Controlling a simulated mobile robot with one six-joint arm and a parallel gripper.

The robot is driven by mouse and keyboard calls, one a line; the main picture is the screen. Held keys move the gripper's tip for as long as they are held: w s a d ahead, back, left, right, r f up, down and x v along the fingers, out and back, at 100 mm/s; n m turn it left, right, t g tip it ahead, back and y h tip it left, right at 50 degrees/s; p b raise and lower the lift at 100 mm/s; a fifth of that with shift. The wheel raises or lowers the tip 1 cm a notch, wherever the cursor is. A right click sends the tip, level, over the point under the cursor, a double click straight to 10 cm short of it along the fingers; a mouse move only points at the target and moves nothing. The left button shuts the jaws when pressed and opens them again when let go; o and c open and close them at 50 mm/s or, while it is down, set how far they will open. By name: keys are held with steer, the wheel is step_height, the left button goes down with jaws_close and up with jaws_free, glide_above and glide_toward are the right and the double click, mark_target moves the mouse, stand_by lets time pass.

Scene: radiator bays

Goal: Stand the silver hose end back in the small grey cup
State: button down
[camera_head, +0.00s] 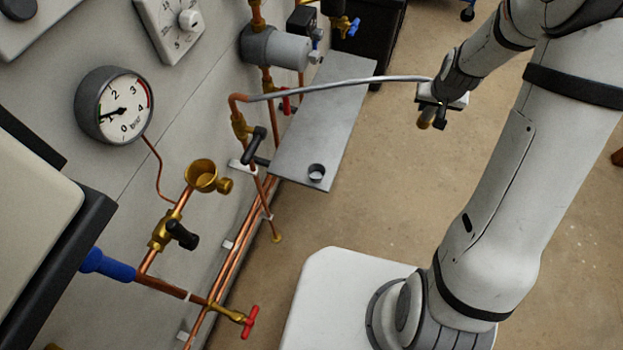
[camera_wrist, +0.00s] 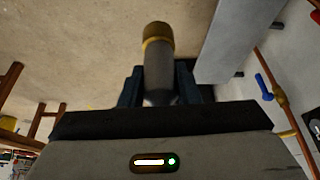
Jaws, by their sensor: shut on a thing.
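The silver hose (camera_head: 340,84) runs from the copper pipe on the wall, over the grey shelf, to my gripper (camera_head: 437,112). My gripper is shut on the hose end, whose brass tip (camera_head: 424,123) points down in the head view. In the wrist view the hose end (camera_wrist: 158,72) sits between the two dark fingers, with its brass tip outward. The small grey cup (camera_head: 316,172) stands at the near end of the shelf and looks empty. My gripper is to the right of the shelf, over the floor, apart from the cup.
The grey shelf (camera_head: 322,125) is otherwise bare. A black-handled valve (camera_head: 254,143) and copper pipes (camera_head: 232,252) run along its wall side. A brass funnel-like fitting (camera_head: 202,176) and a gauge (camera_head: 115,107) are further left. The floor (camera_head: 400,190) right of the shelf is clear.

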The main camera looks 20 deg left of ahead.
steer(key=s+a+f+n+y+b, duration=0.1)
steer(key=s+a+f+n+b, duration=0.15)
steer(key=a+f+b, duration=1)
steer(key=s+a+f+n+y+b, duration=0.15)
steer(key=s+a+f+b, duration=0.45)
steer(key=a+b, duration=1.05)
steer(key=shift+h, duration=0.45)
steer(key=f+b, duration=0.1)
steer(key=f, duration=0.2)
steer(key=w+f+b, duration=0.1)
steer(key=f, duration=0.3)
steer(key=w+d+f+b, duration=0.1)
steer(key=f, duration=0.3)
steer(key=shift+d+b, duration=0.1)
steer(key=shift+b, duration=0.3)
steer(key=shift+f+b, duration=0.35)
steer(key=shift+b, duration=0.05)
steer(key=c, duration=1.1)
jaws_free()
steer(key=shift+s, duration=0.1)
steer(key=shift+r, duration=0.15)
